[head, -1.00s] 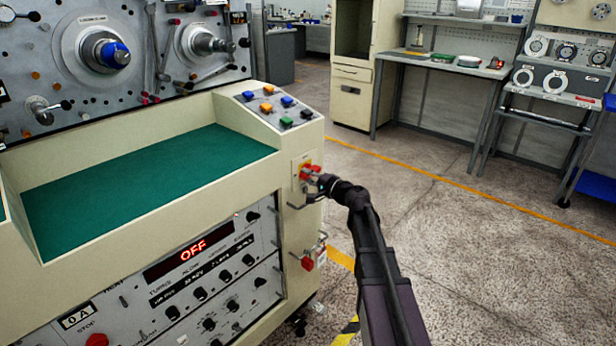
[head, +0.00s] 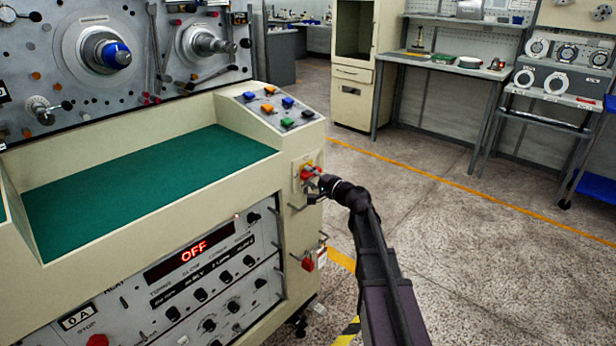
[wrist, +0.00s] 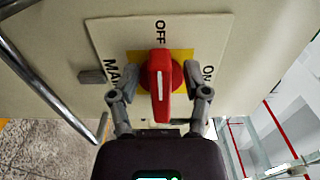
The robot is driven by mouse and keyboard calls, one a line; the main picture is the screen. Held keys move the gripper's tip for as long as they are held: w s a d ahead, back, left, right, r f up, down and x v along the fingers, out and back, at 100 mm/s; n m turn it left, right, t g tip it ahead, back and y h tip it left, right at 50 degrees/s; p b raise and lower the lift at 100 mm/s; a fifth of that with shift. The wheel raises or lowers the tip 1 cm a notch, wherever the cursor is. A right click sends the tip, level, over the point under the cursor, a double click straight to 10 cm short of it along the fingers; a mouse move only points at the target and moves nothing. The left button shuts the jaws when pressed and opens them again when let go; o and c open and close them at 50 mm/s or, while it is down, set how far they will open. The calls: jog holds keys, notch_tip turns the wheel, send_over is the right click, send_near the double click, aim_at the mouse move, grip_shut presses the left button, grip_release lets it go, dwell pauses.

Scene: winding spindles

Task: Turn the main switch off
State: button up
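The main switch (wrist: 162,88) is a red rotary handle on a yellow square, set in a pale label plate (wrist: 110,38) marked OFF, ON and MAIN. In the wrist view its handle lies in line with the OFF label, not with ON. In the head view the switch (head: 307,173) is on the end face of the cream machine. My gripper (wrist: 159,94) is open, with one finger on each side of the handle and visible gaps to it. In the head view the fingers (head: 313,185) are small and partly hard to make out.
The display (head: 193,250) on the machine's front reads OFF. A red part (head: 308,263) hangs below the switch. Coloured buttons (head: 269,107) sit on the sloped panel above. Open floor (head: 450,240) lies to the right, before a workbench (head: 440,62).

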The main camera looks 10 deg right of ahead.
jog(key=v, duration=1.1)
jog(key=shift+s+d, duration=0.2)
jog(key=shift+d, duration=0.05)
jog(key=s+a+f+n+g+h, duration=0.2)
jog(key=s+a+f+n+g, duration=0.4)
jog(key=s+a+f+g, duration=0.4)
jog(key=s+d+f+n+g+h, duration=0.4)
jog(key=s+f+h, duration=0.5)
jog(key=s, duration=0.3)
notch_tip(320, 180, up, 29)
jog(key=p, duration=2.8)
jog(key=shift+w+p, duration=0.2)
jog(key=shift+p, duration=0.1)
